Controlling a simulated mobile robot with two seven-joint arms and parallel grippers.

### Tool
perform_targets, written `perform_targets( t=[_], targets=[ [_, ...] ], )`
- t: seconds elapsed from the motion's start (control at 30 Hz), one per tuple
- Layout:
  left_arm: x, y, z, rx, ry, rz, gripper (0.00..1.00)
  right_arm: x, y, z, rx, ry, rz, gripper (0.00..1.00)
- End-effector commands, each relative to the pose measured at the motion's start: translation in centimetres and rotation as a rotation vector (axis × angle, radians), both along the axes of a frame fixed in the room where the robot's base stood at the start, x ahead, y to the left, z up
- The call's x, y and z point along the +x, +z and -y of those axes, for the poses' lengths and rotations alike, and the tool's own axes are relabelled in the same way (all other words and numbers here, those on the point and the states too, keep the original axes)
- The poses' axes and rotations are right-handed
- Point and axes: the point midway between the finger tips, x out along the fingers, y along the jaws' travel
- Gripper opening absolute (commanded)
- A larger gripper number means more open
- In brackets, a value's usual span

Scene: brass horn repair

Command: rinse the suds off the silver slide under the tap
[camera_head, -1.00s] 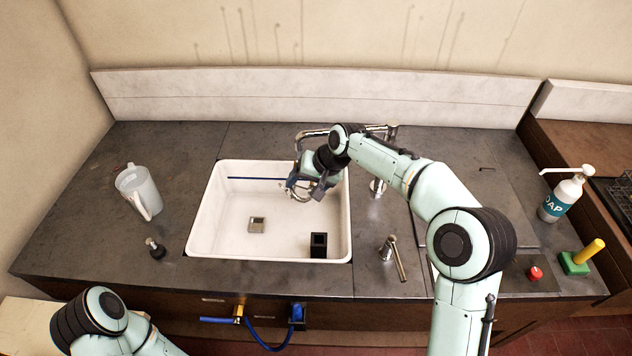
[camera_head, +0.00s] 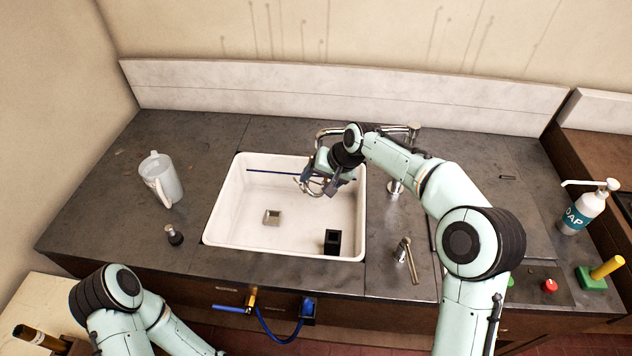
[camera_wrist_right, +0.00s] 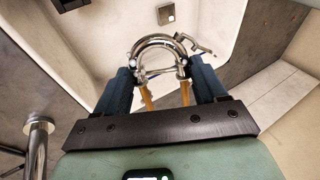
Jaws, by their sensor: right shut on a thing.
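The silver slide (camera_wrist_right: 160,48) is a shiny U-shaped tube, its bend pointing away from the gripper in the right wrist view. My right gripper (camera_head: 318,184) is shut on it, holding it over the back right of the white sink (camera_head: 228,215). The slide's bend (camera_head: 311,190) shows small in the head view, partly hidden by the gripper. I see no water stream. My left gripper is out of view.
A small metal block (camera_head: 272,217) and a black box (camera_head: 332,242) are in the sink. A clear jug (camera_head: 163,182) stands left, a chrome lever (camera_head: 407,258) right of the sink. A soap bottle (camera_head: 585,210) and a yellow-handled green block (camera_head: 592,279) are far right.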

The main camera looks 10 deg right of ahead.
Motion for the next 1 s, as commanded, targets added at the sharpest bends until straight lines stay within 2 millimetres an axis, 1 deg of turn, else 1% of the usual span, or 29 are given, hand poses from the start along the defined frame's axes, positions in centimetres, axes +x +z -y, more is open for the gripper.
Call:
perform_targets(
  t=[0.3,0.57,1.0],
  targets=[
    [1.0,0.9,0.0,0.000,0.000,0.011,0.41,0.8,0.2,0.6,0.000,0.000,0.002,0.39],
    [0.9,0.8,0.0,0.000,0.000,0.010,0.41,0.7,0.1,0.6,-0.001,0.000,0.001,0.39],
    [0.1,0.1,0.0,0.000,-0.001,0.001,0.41,-0.2,0.0,-0.2,0.001,0.000,0.001,0.39]
  ],
)
